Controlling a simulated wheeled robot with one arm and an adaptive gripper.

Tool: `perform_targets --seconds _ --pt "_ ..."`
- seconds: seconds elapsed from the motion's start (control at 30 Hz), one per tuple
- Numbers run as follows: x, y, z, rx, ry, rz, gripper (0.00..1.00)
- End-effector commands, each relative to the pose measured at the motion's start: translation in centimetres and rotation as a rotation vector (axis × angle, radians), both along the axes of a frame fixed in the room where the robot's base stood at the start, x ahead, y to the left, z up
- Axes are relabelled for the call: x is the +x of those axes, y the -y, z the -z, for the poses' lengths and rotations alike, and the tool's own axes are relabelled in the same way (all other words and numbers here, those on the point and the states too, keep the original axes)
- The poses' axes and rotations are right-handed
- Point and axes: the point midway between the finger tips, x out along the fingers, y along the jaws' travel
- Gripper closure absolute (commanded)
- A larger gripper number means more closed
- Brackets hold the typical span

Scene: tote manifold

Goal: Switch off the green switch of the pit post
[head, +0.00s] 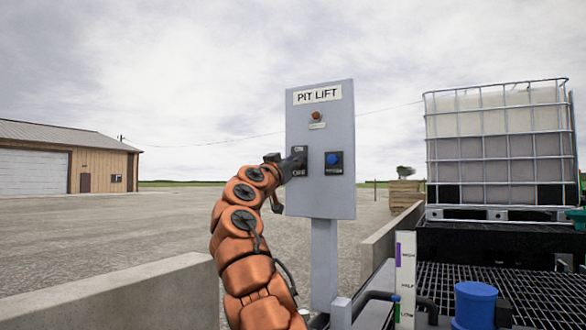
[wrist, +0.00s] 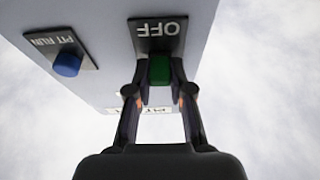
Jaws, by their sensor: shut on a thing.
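The pit post is a grey panel (head: 343,195) on a pole, headed PIT LIFT. A dark switch plate (head: 300,172) is on its left side, with ON at its top and a blurred word at its bottom. My gripper (head: 290,165) reaches this plate from the left and hides the switch in the head view. In the wrist view, the green switch (wrist: 159,70) sits between the two fingertips of my gripper (wrist: 159,80), which is shut on it. The word OFF (wrist: 159,29) shows upside down on the plate beyond the switch. The switch's exact setting is unclear.
A blue knob (head: 333,159) labelled PIT RUN in the wrist view (wrist: 67,64) sits beside the switch plate. A red lamp (head: 317,115) is above. Low concrete walls (head: 120,295) flank the post. A caged tank (head: 498,145) and a blue-lidded container (head: 475,303) stand right.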

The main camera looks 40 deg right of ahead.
Motion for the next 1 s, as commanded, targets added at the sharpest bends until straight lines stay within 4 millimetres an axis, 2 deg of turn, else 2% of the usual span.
perform_targets --seconds 0.03,0.3,1.0 --pt "0.15 0.12 0.53 -0.007 0.004 -0.002 1.00" --pt "0.21 0.21 0.80 -0.060 0.018 -0.002 1.00" --pt "0.12 0.12 0.71 -0.163 0.048 0.000 1.00"
